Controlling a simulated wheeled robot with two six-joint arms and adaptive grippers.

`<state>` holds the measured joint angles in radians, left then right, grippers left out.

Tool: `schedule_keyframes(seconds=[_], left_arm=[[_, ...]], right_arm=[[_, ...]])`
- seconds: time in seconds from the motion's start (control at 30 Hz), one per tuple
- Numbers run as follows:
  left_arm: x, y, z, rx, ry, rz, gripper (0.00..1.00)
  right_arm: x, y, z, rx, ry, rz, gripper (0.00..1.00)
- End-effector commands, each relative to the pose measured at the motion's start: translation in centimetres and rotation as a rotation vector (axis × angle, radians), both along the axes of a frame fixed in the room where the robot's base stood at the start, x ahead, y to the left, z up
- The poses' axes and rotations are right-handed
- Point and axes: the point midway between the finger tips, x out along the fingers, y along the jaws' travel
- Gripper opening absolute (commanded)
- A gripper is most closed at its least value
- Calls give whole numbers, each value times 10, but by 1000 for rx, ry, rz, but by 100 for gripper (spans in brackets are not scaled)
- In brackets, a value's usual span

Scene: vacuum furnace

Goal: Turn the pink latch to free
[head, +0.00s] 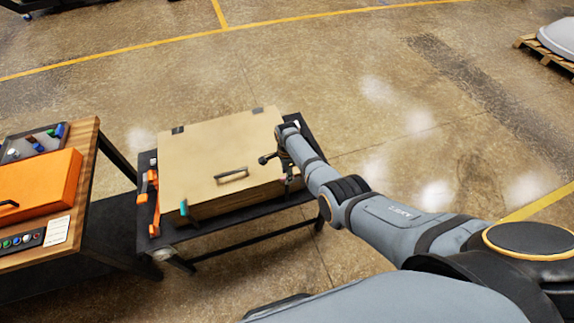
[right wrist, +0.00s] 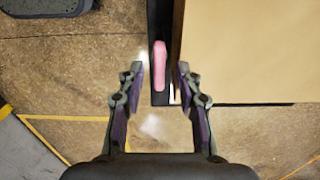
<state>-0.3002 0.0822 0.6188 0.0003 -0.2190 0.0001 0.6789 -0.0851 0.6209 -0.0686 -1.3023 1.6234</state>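The pink latch (right wrist: 160,66) shows in the right wrist view as a rounded bar, upright in the picture, on a dark strip beside the tan box (right wrist: 250,50). My right gripper (right wrist: 160,72) is open, with one fingertip on each side of the latch in that view and a gap on both sides. Whether it is at the latch's depth I cannot tell. In the head view my right gripper (head: 275,158) is at the right side of the tan box (head: 210,150); the latch cannot be made out there. My left gripper is not in view.
The box has a dark handle (head: 231,174) and stands on a black table (head: 145,215). Orange parts (head: 153,190) lie at its left, and a teal piece (head: 184,208) is at its front left corner. A wooden bench with an orange case (head: 45,185) stands further left.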

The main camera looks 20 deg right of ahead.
Motion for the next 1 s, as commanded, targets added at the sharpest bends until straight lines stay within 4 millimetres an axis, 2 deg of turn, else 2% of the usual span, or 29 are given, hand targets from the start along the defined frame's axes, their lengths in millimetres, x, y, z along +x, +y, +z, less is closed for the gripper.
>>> schedule_keyframes(seconds=[0.1, 0.4, 0.5, 0.67, 1.0], left_arm=[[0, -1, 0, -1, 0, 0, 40], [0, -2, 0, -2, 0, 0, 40], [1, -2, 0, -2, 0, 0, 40], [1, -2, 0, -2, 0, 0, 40], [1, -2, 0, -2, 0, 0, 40]], right_arm=[[-1, 0, 16, 1, -4, -1, 35], [0, 0, 87, 1, -4, -1, 35], [0, 0, 101, 0, -2, 0, 35], [-1, 0, 111, 0, -1, 0, 35], [0, 0, 111, 0, -1, 0, 35]])
